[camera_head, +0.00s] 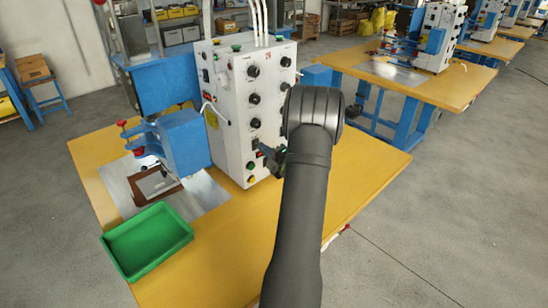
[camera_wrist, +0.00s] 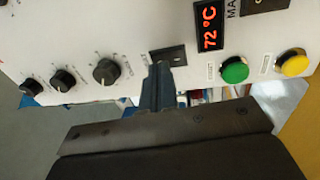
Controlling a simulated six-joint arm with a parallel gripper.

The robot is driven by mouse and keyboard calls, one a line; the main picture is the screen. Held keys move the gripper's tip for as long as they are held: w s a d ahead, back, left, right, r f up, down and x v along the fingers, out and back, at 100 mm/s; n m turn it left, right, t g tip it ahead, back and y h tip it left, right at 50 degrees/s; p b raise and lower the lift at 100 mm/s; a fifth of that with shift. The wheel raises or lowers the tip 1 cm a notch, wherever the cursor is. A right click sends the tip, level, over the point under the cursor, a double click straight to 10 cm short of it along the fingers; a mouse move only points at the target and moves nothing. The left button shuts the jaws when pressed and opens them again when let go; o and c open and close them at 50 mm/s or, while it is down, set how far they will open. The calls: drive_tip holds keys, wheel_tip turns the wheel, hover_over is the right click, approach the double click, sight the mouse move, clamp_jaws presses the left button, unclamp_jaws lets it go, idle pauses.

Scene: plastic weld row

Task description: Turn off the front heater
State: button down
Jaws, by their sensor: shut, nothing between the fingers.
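The white control box (camera_head: 230,100) of the welder stands on the yellow table. In the wrist view its panel (camera_wrist: 130,40) shows a black rocker switch (camera_wrist: 168,54) beside a red display (camera_wrist: 208,27) reading 72 °C. I cannot read which heater the switch belongs to, nor its position. My gripper (camera_wrist: 160,72) is shut and empty, its tips at the edge of the switch; I cannot tell whether they touch it.
Black knobs (camera_wrist: 107,70) line the panel on one side of the switch. A green button (camera_wrist: 234,70) and a yellow button (camera_wrist: 294,63) are on the other. A green tray (camera_head: 147,240) and the blue press (camera_head: 185,143) stand left of the box.

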drive_tip(key=shift+w+a, duration=0.4)
drive_tip(key=shift+a, duration=0.05)
drive_tip(key=shift+r, duration=0.1)
drive_tip(key=shift+w+a+r, duration=0.2)
drive_tip(key=shift+w+a, duration=0.05)
drive_tip(key=shift+d, duration=0.1)
drive_tip(key=shift+s, duration=0.1)
drive_tip(key=r+v, duration=0.3)
drive_tip(key=v, duration=1.1)
drive_tip(key=shift+d, duration=0.1)
